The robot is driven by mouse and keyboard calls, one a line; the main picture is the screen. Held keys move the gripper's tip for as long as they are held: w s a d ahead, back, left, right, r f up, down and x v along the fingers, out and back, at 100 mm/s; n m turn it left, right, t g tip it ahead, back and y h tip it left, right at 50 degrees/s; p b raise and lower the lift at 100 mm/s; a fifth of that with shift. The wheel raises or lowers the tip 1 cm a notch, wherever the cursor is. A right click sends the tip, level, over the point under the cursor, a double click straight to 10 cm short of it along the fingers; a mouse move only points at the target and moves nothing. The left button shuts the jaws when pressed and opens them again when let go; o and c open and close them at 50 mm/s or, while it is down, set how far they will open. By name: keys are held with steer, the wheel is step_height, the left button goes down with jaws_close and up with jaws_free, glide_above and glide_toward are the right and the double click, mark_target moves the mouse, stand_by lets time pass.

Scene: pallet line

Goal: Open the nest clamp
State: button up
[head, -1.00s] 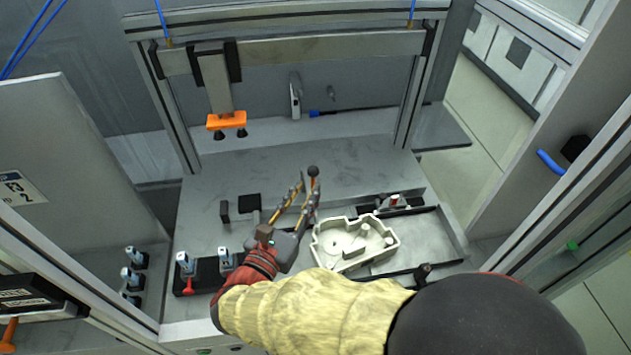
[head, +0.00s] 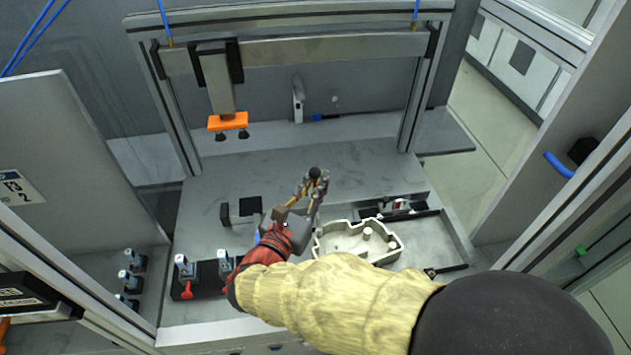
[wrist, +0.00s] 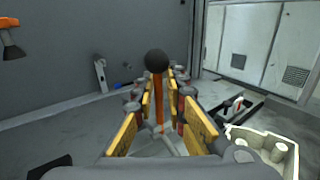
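The nest clamp's lever shows in the wrist view as an upright orange rod (wrist: 160,103) with a black ball knob (wrist: 157,61). The knob (head: 315,172) also shows in the head view, beyond my fingertips. My gripper (head: 314,184) is open; in the wrist view its two yellow-padded fingers (wrist: 160,78) stand on either side of the rod, with a gap visible. A pale cast part (head: 352,240) sits in the nest to the right of my gripper. My gripper and arm hide the lever's base in the head view.
A dark clamp block (head: 398,205) lies behind the cast part. Small toggle clamps (head: 186,265) stand at the front left. An orange tool head (head: 228,121) hangs from the gantry above the back left. The plate's back middle is clear.

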jaws_close()
steer(key=shift+w+a+r, duration=0.1)
steer(key=shift+a+r, duration=0.05)
steer(key=shift+r, duration=0.05)
stand_by(0.3)
